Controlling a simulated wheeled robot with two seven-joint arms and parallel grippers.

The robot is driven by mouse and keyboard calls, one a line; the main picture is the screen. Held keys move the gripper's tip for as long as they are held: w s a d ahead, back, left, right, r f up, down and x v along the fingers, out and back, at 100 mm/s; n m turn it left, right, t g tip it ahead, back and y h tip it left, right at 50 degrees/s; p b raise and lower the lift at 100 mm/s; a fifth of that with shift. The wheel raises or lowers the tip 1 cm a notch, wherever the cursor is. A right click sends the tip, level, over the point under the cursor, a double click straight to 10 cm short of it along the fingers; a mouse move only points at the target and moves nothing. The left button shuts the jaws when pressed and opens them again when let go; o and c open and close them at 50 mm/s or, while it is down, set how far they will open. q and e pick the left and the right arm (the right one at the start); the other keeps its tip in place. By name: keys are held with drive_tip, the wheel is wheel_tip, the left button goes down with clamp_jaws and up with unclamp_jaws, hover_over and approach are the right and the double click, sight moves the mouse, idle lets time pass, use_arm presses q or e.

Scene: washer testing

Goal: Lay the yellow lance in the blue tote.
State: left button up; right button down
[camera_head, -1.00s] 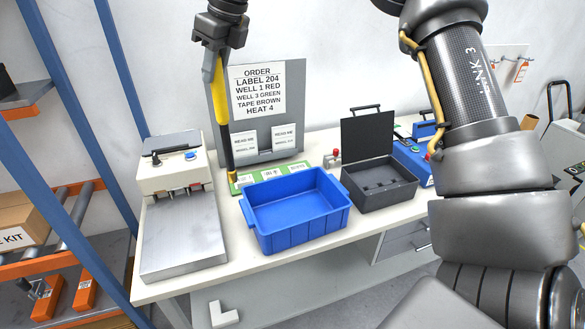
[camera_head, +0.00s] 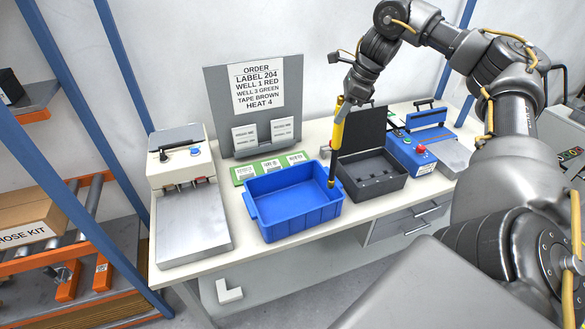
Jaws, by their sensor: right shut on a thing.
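The yellow lance (camera_head: 338,133) has a dark lower rod and hangs nearly upright. My right gripper (camera_head: 341,98) is shut on its upper end. The blue tote (camera_head: 290,224) stands open and looks empty on the front middle of the bench. The lance's lower tip overlaps the tote's right end in the picture, near its back right corner. I cannot tell whether the tip is above the rim or touching it. My left gripper is not in view.
A dark open-lidded case (camera_head: 377,196) stands close right of the tote. A blue device with a red button (camera_head: 412,155) is beyond it. A sealer-like machine (camera_head: 194,224) is left.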

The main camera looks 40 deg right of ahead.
drive_tip(key=w+a+f+p, duration=0.2)
drive_tip(key=w+a+f, duration=0.7)
drive_tip(key=f, duration=0.3)
drive_tip(key=shift+w+f, duration=0.3)
drive_tip(key=shift+f, duration=0.05)
drive_tip(key=shift+a+f, duration=0.1)
drive_tip(key=shift+f, duration=0.05)
drive_tip(key=c, duration=1.1)
unclamp_jaws()
drive_tip(key=shift+c, duration=0.2)
